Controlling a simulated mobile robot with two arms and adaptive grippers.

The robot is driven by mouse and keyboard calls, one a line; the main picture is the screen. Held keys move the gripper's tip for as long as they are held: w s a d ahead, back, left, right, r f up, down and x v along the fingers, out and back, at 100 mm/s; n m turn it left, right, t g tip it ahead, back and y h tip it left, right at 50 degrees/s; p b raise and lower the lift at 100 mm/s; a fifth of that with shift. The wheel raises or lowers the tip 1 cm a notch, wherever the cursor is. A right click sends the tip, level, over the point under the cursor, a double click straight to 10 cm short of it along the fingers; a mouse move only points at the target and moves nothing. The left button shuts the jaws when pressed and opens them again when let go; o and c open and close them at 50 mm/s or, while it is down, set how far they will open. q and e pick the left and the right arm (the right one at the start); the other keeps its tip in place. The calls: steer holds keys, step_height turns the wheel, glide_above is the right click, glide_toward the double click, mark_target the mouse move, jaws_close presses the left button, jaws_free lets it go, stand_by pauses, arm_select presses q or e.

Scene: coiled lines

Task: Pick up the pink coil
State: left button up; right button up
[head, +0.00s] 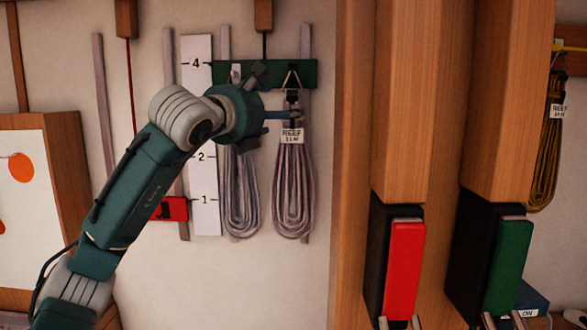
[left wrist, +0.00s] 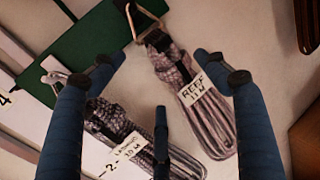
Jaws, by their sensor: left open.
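A pinkish-mauve coil (head: 293,195) hangs from a metal hook on a green board (head: 225,72), its tag reading REEF 11 M. It also shows in the left wrist view (left wrist: 212,122), tilted in the picture. A greyer coil (head: 241,200) hangs just to its left; in the left wrist view (left wrist: 125,125) its tag ends in 10 M. My left gripper (head: 290,114) is open in front of the upper part of the pinkish coil. In the left wrist view its blue fingers (left wrist: 160,62) are spread, the coil's top showing between them. I cannot tell whether they touch it.
A white numbered scale (head: 204,185) and a red block (head: 172,208) are left of the coils. A wooden post (head: 352,150) stands close on the right, then red (head: 405,270) and green (head: 508,265) panels. A yellowish coil (head: 545,165) hangs far right.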

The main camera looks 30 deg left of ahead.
mark_target(284, 108)
arm_select(q)
steer(key=w+p, duration=0.1)
steer(key=w+r+p, duration=0.1)
steer(key=w, duration=0.1)
steer(key=shift+w+a+p, duration=0.1)
steer(key=shift+w+p, duration=0.2)
steer(key=shift+p, duration=0.05)
steer(key=shift+w+f, duration=0.1)
steer(key=shift+w, duration=0.2)
steer(key=shift+w+a+f, duration=0.1)
steer(key=shift+w+f, duration=0.1)
steer(key=shift+w, duration=0.1)
steer(key=c, duration=1.1)
steer(key=shift+s+a, duration=0.1)
steer(key=shift+a, duration=0.15)
jaws_close()
steer(key=shift+d, duration=0.15)
